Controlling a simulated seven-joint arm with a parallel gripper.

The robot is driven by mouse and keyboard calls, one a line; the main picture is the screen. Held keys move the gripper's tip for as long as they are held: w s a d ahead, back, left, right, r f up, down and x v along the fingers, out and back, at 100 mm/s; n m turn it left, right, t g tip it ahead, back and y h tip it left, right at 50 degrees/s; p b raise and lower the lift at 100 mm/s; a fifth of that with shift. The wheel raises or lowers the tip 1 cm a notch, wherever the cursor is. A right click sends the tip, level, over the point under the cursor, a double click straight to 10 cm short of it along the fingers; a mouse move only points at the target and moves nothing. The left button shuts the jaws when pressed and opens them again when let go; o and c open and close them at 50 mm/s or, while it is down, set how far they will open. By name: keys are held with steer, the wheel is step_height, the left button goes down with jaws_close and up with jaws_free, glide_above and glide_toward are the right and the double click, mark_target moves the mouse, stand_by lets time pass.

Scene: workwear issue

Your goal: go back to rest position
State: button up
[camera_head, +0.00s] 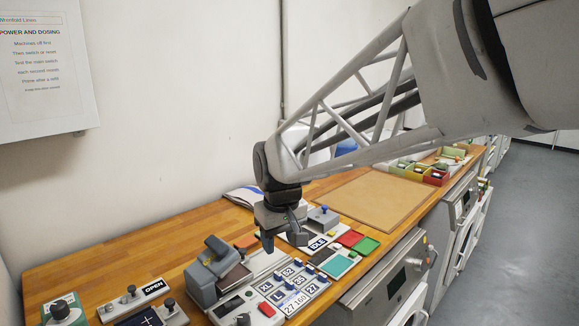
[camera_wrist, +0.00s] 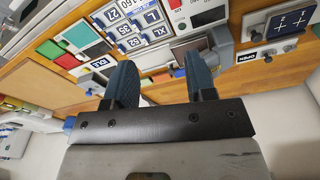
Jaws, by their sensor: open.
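My gripper (camera_head: 283,240) hangs at the end of my arm above the wooden worktop in the head view, just over the back of the label panel. In the wrist view my gripper (camera_wrist: 160,85) shows two dark fingers set apart, with nothing between them. It is open and empty. The label panel (camera_head: 292,287) carries size and number tiles such as XL, L and 27, and it also shows in the wrist view (camera_wrist: 135,25). The gripper appears to be above the panel and apart from it.
A grey press-like device (camera_head: 207,277) stands left of the panel. An OPEN sign (camera_head: 154,287) and knobs are further left. Red (camera_head: 351,238) and green (camera_head: 366,246) pads lie to the right. A brown board (camera_head: 370,200) lies bare behind them, with small coloured bins (camera_head: 435,177) beyond.

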steer(key=s+d+f+m, duration=0.1)
steer(key=s+d+m, duration=0.2)
steer(key=s+d, duration=0.7)
steer(key=s+d+f+m+t, duration=0.1)
steer(key=s+d+f+m, duration=0.1)
steer(key=s+d, duration=0.8)
steer(key=s+m, duration=0.1)
steer(key=s, duration=0.1)
steer(key=shift+s+d+f+h, duration=0.25)
steer(key=shift+s+h, duration=0.05)
